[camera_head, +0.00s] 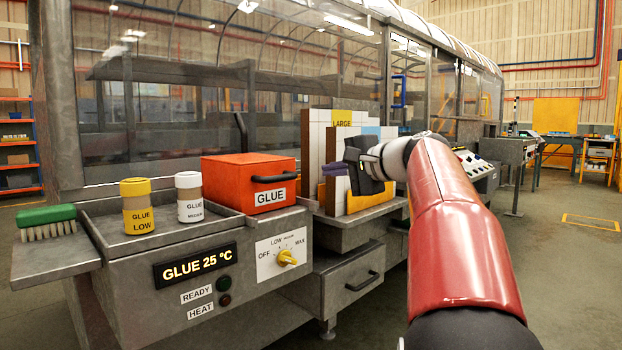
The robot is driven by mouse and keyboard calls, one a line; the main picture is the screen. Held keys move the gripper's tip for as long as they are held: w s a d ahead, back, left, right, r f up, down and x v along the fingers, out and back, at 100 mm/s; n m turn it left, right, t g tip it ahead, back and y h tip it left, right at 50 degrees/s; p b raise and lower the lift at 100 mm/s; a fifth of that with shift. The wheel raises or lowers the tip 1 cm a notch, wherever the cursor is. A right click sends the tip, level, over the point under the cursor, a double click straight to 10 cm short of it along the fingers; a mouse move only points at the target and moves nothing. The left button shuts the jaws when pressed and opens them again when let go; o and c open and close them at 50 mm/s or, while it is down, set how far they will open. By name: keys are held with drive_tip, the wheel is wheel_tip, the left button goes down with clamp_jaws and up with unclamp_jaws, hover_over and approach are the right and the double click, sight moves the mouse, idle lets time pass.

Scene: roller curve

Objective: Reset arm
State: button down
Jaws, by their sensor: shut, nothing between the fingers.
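My arm, with a red sleeve, reaches forward from the lower right. My gripper (335,169) is at its end, pointing left, in front of the upright boards marked LARGE (343,122). Its dark fingers look shut with nothing held. I cannot tell whether it touches the boards. The orange GLUE box (235,181) with a black handle stands left of the gripper, apart from it. The arm hides part of the boards and the bench behind it.
The metal bench holds a yellow-capped jar (138,207), a white-capped jar (189,198) and a green brush (45,217). A yellow knob (287,257) and a drawer (345,283) are on its front. A glazed enclosure stands behind. Floor at right (560,280) is clear.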

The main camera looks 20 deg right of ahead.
drive_tip(key=shift+s, duration=0.15)
drive_tip(key=s+a+f+n+g+h, duration=0.1)
drive_tip(key=s+a+f+n+g, duration=0.2)
drive_tip(key=s+a+f, duration=0.5)
drive_tip(key=s+a+f+n+g+h, duration=0.1)
drive_tip(key=s+a+f+n+g, duration=0.3)
drive_tip(key=a+f, duration=0.5)
drive_tip(key=s+a+f+n+g+h, duration=0.2)
drive_tip(key=s+f+n, duration=0.5)
drive_tip(key=s+f, duration=1)
drive_tip(key=shift+a+f+h, duration=0.15)
drive_tip(key=shift+a+h, duration=0.05)
drive_tip(key=shift+h, duration=0.3)
